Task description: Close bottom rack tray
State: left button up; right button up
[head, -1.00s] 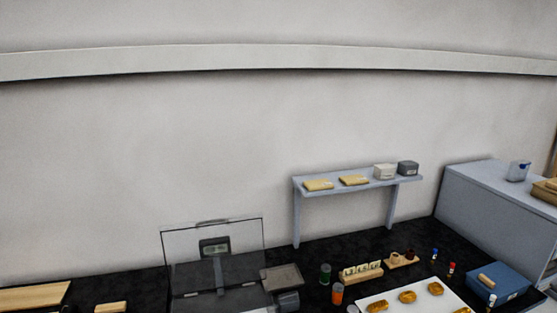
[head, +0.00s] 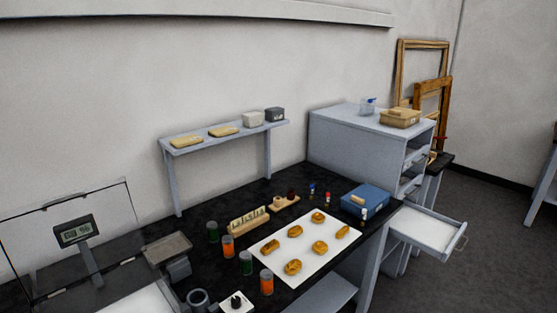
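A grey rack (head: 355,142) stands at the back right end of the black table, with its open front facing right. Its bottom tray (head: 428,228) is pulled far out to the right, past the table's end. The tray is shallow and light grey, looks empty, and has a handle (head: 458,240) at its outer end. Higher tray slots in the rack show at its front and look pushed in. Neither of my grippers is in view.
The black table (head: 300,181) holds a white sheet (head: 290,272) with several golden pieces, a blue box (head: 366,198) and small jars. A beige box (head: 400,118) sits on the rack. Wooden frames (head: 422,62) lean behind. Dark floor right of the tray is open.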

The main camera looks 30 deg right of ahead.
aim_at(434, 234)
jog(key=z, duration=2.15)
jog(key=i+l+u, duration=0.15)
jog(key=i, duration=0.25)
jog(key=i+l+u, duration=0.15)
jog(key=i, duration=0.2)
